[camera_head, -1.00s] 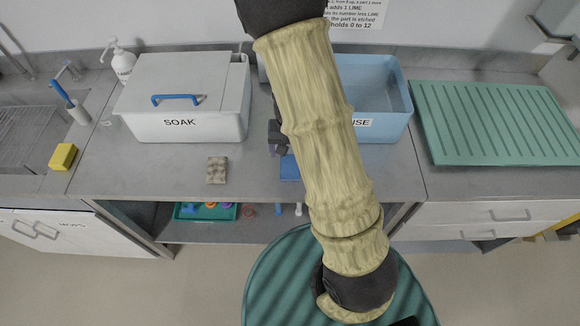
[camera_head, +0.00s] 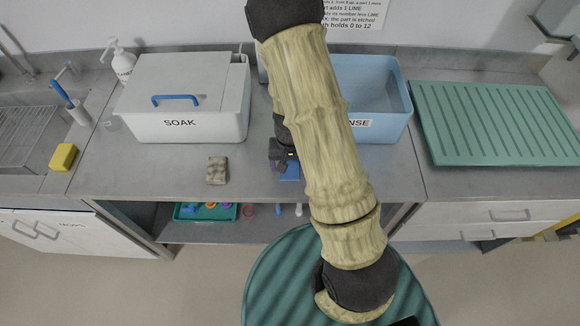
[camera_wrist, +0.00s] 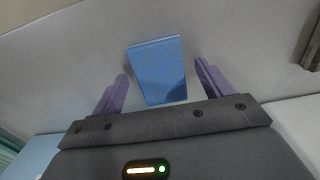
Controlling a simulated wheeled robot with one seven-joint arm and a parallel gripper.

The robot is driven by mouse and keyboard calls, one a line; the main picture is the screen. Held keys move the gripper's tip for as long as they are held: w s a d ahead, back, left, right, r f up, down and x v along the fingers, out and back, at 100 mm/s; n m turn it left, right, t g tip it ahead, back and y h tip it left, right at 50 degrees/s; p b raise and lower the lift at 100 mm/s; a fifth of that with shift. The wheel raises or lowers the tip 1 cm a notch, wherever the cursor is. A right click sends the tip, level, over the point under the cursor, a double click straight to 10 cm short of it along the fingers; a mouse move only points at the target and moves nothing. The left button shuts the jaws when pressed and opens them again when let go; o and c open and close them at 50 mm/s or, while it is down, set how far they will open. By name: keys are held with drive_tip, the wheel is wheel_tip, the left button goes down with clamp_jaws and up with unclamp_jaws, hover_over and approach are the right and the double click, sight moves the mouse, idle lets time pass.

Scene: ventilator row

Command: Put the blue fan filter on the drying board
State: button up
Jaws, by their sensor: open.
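The blue fan filter (camera_wrist: 158,72) lies flat on the grey counter in the wrist view, between the two purple fingers of my gripper (camera_wrist: 165,82). The fingers are spread on either side of it and a gap shows on both sides. In the head view the filter (camera_head: 291,171) is mostly hidden by my gripper and arm. The green ribbed drying board (camera_head: 430,150) lies at the right end of the counter and is empty.
A white lidded SOAK box (camera_head: 180,124) stands left of my arm. A blue rinse bin (camera_head: 385,131) stands behind it, partly hidden. A small brown block (camera_head: 217,170) and a yellow sponge (camera_head: 63,157) lie on the counter. A teal tray (camera_head: 190,212) sits on the shelf below.

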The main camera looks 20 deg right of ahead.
sight(290, 167)
idle(0.4)
drive_tip(key=c, duration=1.1)
wheel_tip(290, 167, up, 10)
drive_tip(key=shift+r+p, duration=0.1)
drive_tip(key=shift+p, duration=0.25)
